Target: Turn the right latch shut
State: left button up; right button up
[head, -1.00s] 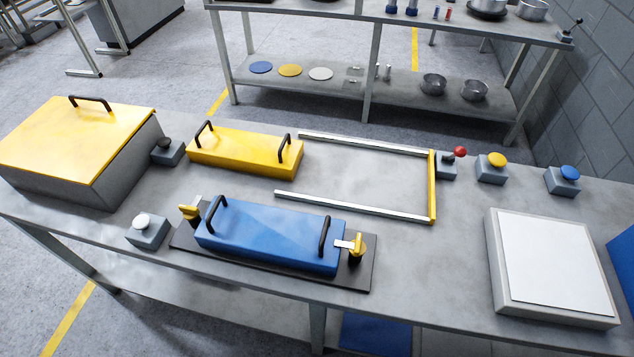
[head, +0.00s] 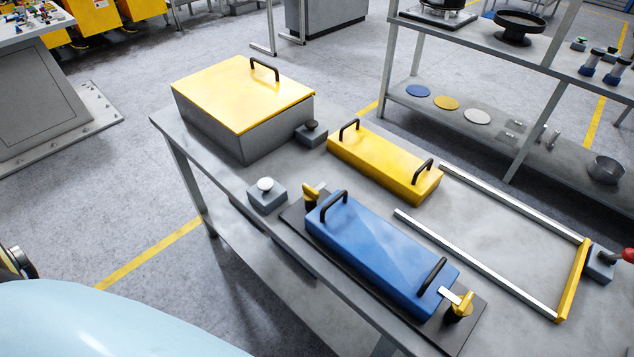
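The right latch (head: 459,305) is a yellow lever on a black post at the right end of the blue pallet (head: 380,258). A pale metal tongue (head: 447,294) reaches from the pallet's end to the lever. The left latch (head: 314,193) is a similar yellow lever at the pallet's left end. The blue pallet has two black handles and lies on a dark base plate (head: 293,217) at the table's front edge. Neither of my grippers shows in the head view. A pale blue rounded part of mine fills the lower left corner.
A yellow pallet (head: 385,160) lies behind the blue one. A grey box with a yellow lid (head: 243,93) stands at the table's far left. A white button (head: 265,184) and a black button (head: 311,127) stand nearby. Metal rails (head: 478,263) with a yellow end bar (head: 573,280) lie right.

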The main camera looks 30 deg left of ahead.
aim_at(310, 194)
jog(key=k, duration=0.5)
jog(key=u, duration=2.2)
jog(key=i, duration=2.65)
jog(key=z, duration=2.9)
